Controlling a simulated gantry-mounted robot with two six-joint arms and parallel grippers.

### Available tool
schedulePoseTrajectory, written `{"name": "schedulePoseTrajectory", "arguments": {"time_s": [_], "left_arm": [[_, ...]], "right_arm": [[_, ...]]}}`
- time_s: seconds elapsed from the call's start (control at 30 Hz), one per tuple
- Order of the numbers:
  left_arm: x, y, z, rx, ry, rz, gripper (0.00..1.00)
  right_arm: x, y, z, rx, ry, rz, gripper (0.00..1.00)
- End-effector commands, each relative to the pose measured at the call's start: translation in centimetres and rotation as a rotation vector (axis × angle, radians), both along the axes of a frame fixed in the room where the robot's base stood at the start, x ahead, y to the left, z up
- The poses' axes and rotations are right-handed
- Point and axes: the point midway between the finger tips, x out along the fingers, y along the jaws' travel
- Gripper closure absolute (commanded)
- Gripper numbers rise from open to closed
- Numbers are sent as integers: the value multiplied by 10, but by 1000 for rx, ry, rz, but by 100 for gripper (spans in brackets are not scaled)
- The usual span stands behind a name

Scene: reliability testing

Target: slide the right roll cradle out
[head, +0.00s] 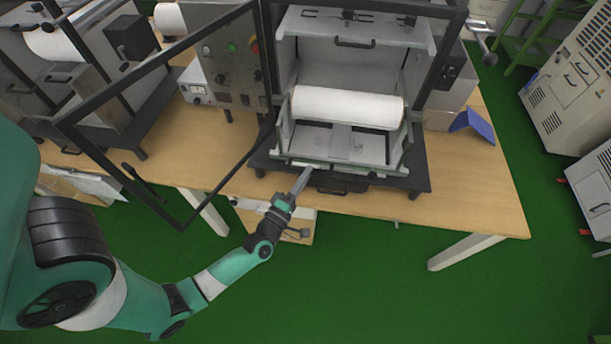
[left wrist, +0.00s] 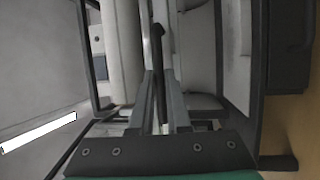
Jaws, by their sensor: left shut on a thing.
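The right roll cradle (head: 311,141) sits low in the open chamber of the right machine, its front edge at the chamber mouth. A white roll (head: 347,106) lies across it between the two side plates. My left gripper (head: 307,172) reaches the cradle's front edge from below left. In the left wrist view its fingers (left wrist: 159,82) are closed around a dark bar (left wrist: 158,45), which looks like the cradle's handle. In the head view the fingertips are too small to show the grip clearly. My right gripper is not in view.
A black-framed door (head: 155,85) stands open to the left, above my left arm. A control panel (head: 230,60) is beside the chamber. A blue object (head: 475,125) lies on the wooden table (head: 480,190) at right. The floor in front is clear on the right.

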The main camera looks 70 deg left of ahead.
Motion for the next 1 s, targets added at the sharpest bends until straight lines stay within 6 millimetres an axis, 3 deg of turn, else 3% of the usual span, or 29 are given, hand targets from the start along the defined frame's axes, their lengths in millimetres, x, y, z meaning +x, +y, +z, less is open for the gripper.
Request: {"name": "schedulePoseTrajectory", "arguments": {"time_s": [0.23,0.27,0.4,0.77,1.0], "left_arm": [[0,0,0,0,0,0,100],[0,0,0,0,0,0,82],[0,0,0,-1,1,0,56],[-3,-3,-1,-1,2,-1,55],[-38,-31,-9,-3,6,-5,55]], "right_arm": [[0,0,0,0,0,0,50],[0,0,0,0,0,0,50],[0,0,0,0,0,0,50],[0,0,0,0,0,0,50],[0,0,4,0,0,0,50]]}}
